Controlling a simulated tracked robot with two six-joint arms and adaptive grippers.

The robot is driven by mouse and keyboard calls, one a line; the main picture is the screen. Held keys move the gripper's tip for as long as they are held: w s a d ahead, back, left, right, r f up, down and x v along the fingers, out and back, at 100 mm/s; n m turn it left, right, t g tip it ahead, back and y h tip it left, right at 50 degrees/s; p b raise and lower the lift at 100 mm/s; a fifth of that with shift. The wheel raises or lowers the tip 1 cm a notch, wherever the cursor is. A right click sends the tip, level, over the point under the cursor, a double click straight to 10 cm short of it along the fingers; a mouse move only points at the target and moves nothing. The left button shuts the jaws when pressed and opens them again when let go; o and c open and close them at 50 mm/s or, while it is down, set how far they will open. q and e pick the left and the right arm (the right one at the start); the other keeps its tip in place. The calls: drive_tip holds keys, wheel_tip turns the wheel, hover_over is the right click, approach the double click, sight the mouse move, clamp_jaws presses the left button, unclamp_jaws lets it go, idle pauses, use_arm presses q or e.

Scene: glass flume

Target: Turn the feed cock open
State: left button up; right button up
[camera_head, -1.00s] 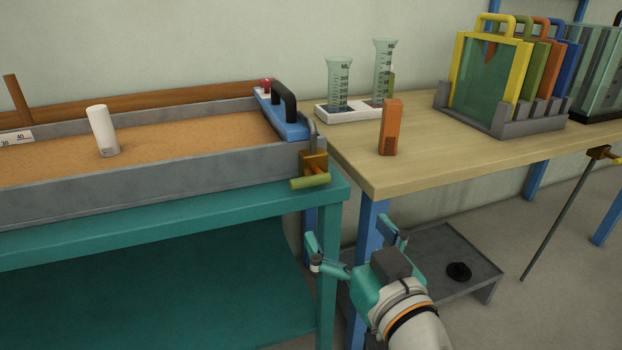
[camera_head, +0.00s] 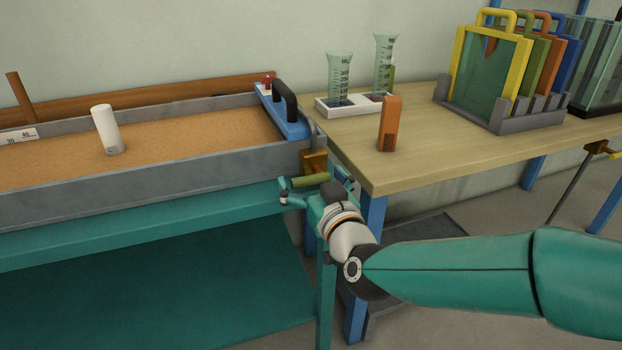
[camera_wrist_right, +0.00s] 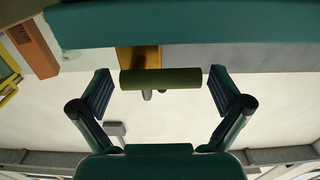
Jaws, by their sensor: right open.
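The feed cock is a brass body (camera_head: 314,161) at the right end of the grey sand tray (camera_head: 200,180), with an olive-green bar handle (camera_head: 311,179) lying crosswise. In the right wrist view the handle (camera_wrist_right: 165,79) lies level between my open fingers, with a gap at each end, and the brass body (camera_wrist_right: 137,58) shows behind it. My right gripper (camera_head: 316,184) is open and empty in front of the handle, one finger to each side. My palm hides part of the area below the handle. My left gripper is not in view.
The teal bench edge (camera_head: 150,226) runs just below the cock. The wooden table (camera_head: 450,150) stands close on the right, holding an orange block (camera_head: 390,124), measuring cylinders and a rack of coloured frames. A white cylinder (camera_head: 107,130) stands on the sand.

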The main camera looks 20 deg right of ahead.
drive_tip(key=shift+w, duration=0.1)
drive_tip(key=c, duration=1.2)
drive_tip(key=shift+o, duration=0.2)
